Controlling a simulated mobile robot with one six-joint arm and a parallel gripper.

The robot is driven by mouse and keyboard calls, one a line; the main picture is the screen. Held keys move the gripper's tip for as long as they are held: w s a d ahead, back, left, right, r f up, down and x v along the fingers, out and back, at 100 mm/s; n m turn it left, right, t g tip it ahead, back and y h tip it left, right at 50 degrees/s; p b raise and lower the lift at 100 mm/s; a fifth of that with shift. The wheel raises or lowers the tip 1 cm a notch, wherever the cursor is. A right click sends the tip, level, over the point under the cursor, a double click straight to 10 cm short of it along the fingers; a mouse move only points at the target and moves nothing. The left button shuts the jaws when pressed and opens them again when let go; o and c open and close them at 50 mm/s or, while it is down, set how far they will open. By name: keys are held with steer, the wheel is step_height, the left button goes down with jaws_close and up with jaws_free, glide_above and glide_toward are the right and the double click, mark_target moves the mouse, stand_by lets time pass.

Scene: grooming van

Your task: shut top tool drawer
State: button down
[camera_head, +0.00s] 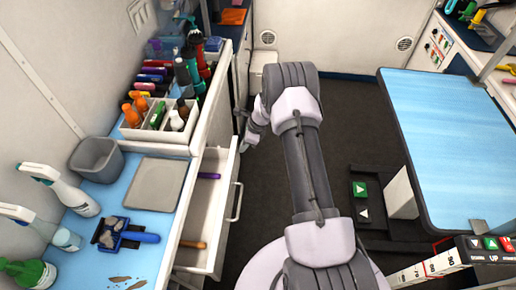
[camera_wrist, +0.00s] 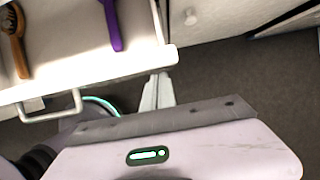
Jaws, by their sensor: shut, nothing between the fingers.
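The top tool drawer (camera_head: 226,210) is pulled out from the left counter, showing its pale front and a bar handle (camera_head: 235,203). A purple-handled tool (camera_head: 209,176) and a wooden-handled brush (camera_head: 192,244) lie inside it. In the wrist view the drawer's front (camera_wrist: 90,77) crosses the upper left, with the handle (camera_wrist: 52,108) below it. My gripper (camera_head: 244,145) is at the drawer's far front corner. Its shut, empty fingers (camera_wrist: 160,80) show in the wrist view close beside that corner; I cannot tell whether they touch it.
A blue-topped grooming table (camera_head: 455,130) stands at the right, with a pedal unit (camera_head: 361,200) on the floor. Dark floor lies between.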

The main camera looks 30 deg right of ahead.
steer(key=w+a+b, duration=0.1)
steer(key=w+a, duration=0.5)
steer(key=a, duration=0.3)
steer(key=shift+w+a+b, duration=0.15)
steer(key=shift+a+b, duration=0.05)
steer(key=shift+b, duration=0.1)
